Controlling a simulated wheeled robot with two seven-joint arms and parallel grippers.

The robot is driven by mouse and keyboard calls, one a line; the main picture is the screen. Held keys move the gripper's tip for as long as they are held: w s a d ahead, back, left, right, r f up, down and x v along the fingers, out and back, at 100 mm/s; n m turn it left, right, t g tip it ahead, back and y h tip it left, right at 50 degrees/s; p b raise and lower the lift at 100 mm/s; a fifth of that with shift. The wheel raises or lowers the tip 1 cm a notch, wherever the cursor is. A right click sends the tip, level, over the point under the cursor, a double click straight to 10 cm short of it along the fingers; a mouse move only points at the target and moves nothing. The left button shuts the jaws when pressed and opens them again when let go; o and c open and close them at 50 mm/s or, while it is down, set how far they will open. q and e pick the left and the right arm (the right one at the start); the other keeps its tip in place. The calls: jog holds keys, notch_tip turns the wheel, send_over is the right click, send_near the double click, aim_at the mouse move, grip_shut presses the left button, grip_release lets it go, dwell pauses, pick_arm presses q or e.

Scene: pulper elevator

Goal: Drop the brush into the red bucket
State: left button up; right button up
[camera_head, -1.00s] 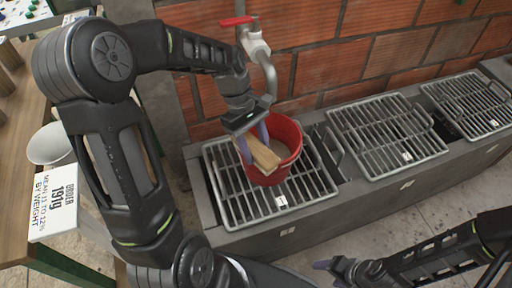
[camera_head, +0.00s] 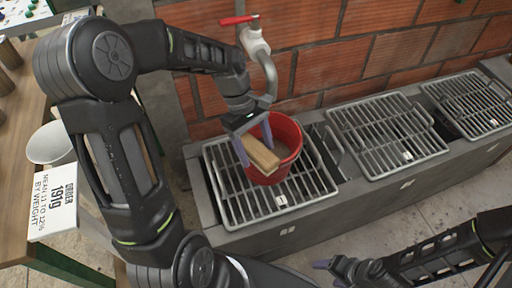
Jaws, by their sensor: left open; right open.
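The red bucket (camera_head: 287,130) stands on the left metal grate, below the tap. The brush, a light wooden block (camera_head: 262,152), lies tilted at the bucket's left side, over its opening; I cannot tell whether it rests on the rim or inside. My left gripper (camera_head: 254,145) is open, its purple fingers spread on either side of the brush at the bucket. My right gripper (camera_head: 328,266) is open and empty at the lower middle, away from the bucket; its fingers are only partly clear.
A red-handled tap (camera_head: 252,36) on the brick wall hangs just behind the bucket. Metal grates (camera_head: 388,135) run along the concrete ledge to the right and are empty. A wooden table at the left holds a white bowl (camera_head: 50,145) and a sign (camera_head: 54,203).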

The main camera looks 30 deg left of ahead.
pick_arm(q)
jog(key=p+v, duration=0.2)
jog(key=v, duration=1)
jog(key=shift+r, duration=0.25)
dwell(0.3)
